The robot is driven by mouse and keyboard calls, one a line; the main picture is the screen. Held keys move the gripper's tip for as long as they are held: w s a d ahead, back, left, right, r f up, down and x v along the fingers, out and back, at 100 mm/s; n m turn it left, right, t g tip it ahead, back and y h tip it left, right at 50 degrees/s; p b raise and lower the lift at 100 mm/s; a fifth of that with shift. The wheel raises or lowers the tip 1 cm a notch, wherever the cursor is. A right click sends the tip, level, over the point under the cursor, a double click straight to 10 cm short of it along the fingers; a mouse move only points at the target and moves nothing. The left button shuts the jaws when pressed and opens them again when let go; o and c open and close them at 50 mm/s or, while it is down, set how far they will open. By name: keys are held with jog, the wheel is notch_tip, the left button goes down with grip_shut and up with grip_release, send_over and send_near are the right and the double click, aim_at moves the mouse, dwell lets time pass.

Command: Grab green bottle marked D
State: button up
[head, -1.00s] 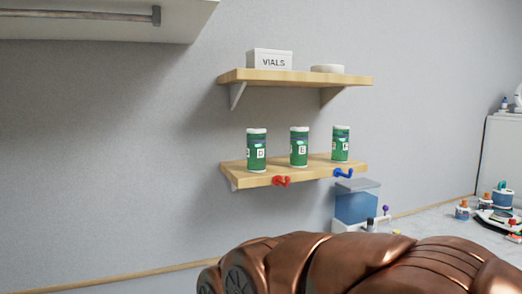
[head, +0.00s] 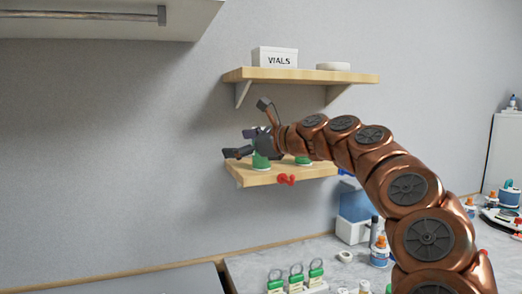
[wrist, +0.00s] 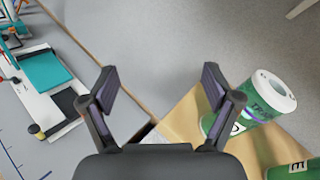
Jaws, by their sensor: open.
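The green bottle marked D (head: 261,161) stands on the lower wooden shelf (head: 318,171), mostly hidden behind my gripper (head: 250,129) in the head view. In the wrist view the D bottle (wrist: 250,107), with a white lid and part of its letter showing, is just right of the right finger, outside the jaws. My gripper (wrist: 160,88) is open, with nothing between its fingers. The green bottle marked E (wrist: 293,170) shows at the lower right edge of the wrist view; in the head view it (head: 303,160) is partly behind my arm. The F bottle is hidden by my arm.
An upper shelf (head: 300,77) with a white VIALS box (head: 275,56) and a round white dish (head: 333,66) is above my gripper. The wall left of the shelves is bare.

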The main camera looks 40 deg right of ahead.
jog(key=d+r+m+t+h, duration=0.25)
jog(key=d+m, duration=0.35)
jog(key=d, duration=0.7)
jog(key=shift+m, duration=0.3)
jog(key=shift+w+a+f+p, duration=0.15)
jog(key=shift+w+p, duration=0.25)
jog(key=shift+w, duration=0.8)
jog(key=shift+w+a+f+p, duration=0.15)
jog(key=shift+w+p, duration=0.25)
jog(key=shift+w, duration=0.75)
jog(key=shift+w+a+f+p, duration=0.15)
jog(key=shift+w+p, duration=0.25)
jog(key=shift+w, duration=0.8)
grip_shut()
jog(key=shift+r, duration=0.1)
